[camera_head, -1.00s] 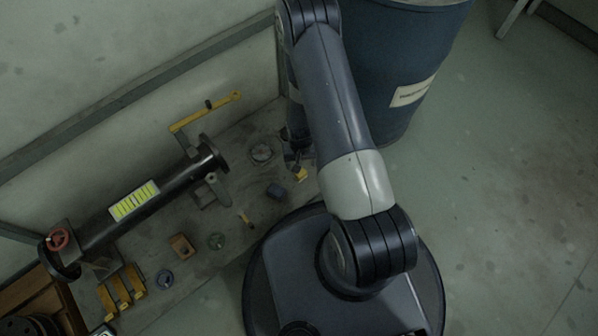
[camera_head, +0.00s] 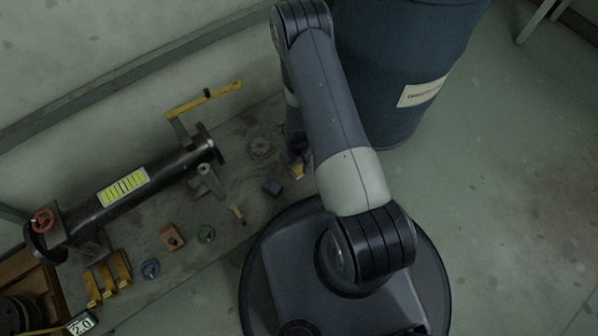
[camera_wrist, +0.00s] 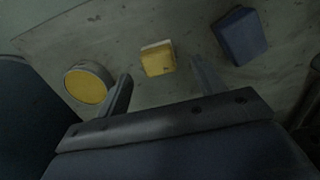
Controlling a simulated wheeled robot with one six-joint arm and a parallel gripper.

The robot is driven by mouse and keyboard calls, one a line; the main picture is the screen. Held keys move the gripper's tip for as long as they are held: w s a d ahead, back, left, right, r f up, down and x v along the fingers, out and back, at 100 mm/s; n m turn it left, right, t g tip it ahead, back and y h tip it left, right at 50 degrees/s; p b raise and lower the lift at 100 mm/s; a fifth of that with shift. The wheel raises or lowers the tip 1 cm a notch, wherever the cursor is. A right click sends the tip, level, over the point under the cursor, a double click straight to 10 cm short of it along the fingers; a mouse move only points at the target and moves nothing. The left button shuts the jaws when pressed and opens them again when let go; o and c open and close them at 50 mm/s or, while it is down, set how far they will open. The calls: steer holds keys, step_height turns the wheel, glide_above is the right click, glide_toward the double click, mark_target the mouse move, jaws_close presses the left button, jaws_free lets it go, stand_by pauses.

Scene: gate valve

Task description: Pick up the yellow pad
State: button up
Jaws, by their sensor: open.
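The yellow pad is a small yellow block with a pale edge (camera_wrist: 158,60). In the wrist view it lies on the grey bench surface, beyond and between my fingertips, and I see no contact. My gripper (camera_wrist: 162,70) is open, one finger to the left of the pad and one to the right. In the head view the pad (camera_head: 298,171) shows as a small yellow patch at the lower end of my arm, partly hidden by it. The gap between fingers and pad is hard to judge.
A dark blue block (camera_wrist: 242,36) lies right of the pad, and a round yellow-topped piece (camera_wrist: 86,86) lies left in the wrist view. A dark pipe with flanges (camera_head: 125,190) crosses the bench. A blue drum (camera_head: 395,60) stands behind my arm.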

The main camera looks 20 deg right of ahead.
mark_target(299, 169)
step_height(299, 169, down, 5)
steer(key=shift+d+b, duration=0.15)
steer(key=shift+b, duration=1.05)
steer(key=shift+r, duration=0.1)
steer(key=c, duration=1.1)
